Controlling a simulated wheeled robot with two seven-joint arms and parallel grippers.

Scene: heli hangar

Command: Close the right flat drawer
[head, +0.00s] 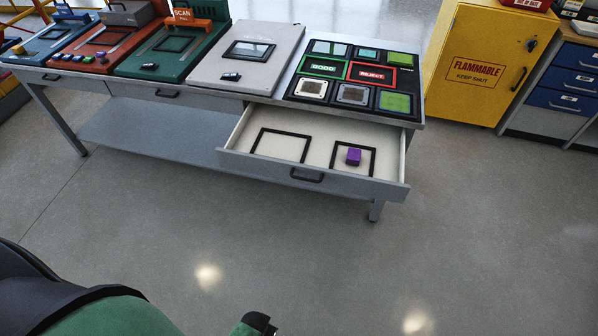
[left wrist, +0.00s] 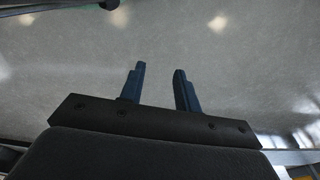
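The right flat drawer (head: 228,158) is pulled open under the right end of the grey bench. Its dark handle (head: 307,175) sits in the middle of the front panel. Two black square frames lie on the drawer floor, and a purple block (head: 353,156) sits in the right one. My left gripper (left wrist: 160,70) shows in the left wrist view with its two blue fingers apart and nothing between them, over bare floor. No gripper shows clearly in the head view; only green and black parts of mine show along the bottom edge.
The bench (head: 150,130) carries blue, red and green machines, a grey flat panel (head: 240,75) and a black GOOD/REJECT board (head: 352,72). A yellow flammable cabinet (head: 478,65) stands to the right. The floor in front of the drawer is clear.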

